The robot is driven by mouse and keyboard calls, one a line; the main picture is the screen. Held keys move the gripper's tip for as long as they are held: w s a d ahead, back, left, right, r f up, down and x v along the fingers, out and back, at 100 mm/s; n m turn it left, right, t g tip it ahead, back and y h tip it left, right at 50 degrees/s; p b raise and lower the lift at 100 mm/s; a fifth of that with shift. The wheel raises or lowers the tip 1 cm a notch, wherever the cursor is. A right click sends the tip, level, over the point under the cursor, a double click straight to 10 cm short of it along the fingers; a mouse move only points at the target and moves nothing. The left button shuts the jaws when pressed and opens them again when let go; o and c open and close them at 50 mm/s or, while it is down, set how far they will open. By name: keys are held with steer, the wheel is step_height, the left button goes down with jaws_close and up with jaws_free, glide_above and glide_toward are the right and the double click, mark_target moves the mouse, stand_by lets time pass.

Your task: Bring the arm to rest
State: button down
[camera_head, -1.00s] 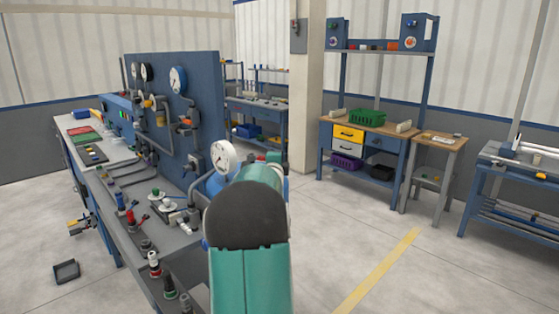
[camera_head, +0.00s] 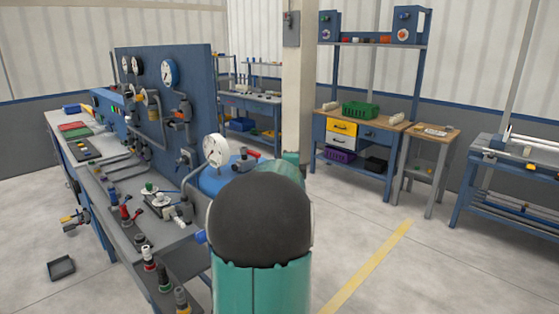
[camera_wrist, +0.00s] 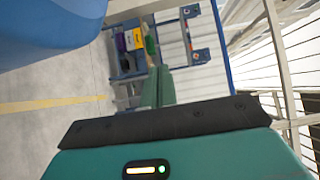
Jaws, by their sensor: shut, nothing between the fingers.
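My arm fills the lower middle of the head view as a teal link with a dark round joint, raised and pointing away from the camera. The joint hides most of what lies beyond it. My gripper (camera_wrist: 158,86) shows in the wrist view as two narrow teal fingers close together, shut, with nothing between them. They stand beyond the black-edged teal gripper body. No held object is seen.
A workbench with a blue gauge panel (camera_head: 195,85) and small fittings stands close at left. A blue rounded tank (camera_head: 215,180) is just beside my arm. A shelved bench (camera_head: 385,125) and side table (camera_head: 437,131) stand farther right. Floor at right is open.

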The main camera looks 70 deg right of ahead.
steer(key=shift+w, duration=0.1)
steer(key=w+a+n+t+y, duration=0.3)
steer(key=w+a+n+y, duration=0.3)
steer(key=w+a, duration=0.9)
steer(key=w+a+n+t+y, duration=0.1)
steer(key=w+a+n+y, duration=0.3)
steer(key=a, duration=0.7)
steer(key=w+a+n+t+y, duration=0.1)
steer(key=a+n, duration=0.5)
steer(key=a, duration=0.6)
steer(key=s+a+f+n+g+y, duration=0.15)
steer(key=a+n, duration=0.25)
steer(key=a, duration=0.4)
steer(key=s+a+f+n+y, duration=0.2)
steer(key=a+n, duration=0.2)
steer(key=a, duration=0.4)
steer(key=s+a+f+n+g+y, duration=0.3)
steer(key=s+a+f+n, duration=0.2)
steer(key=a, duration=0.8)
steer(key=s+n, duration=0.3)
steer(key=s, duration=0.2)
steer(key=shift+s+a+n, duration=0.15)
steer(key=shift+s+n, duration=0.25)
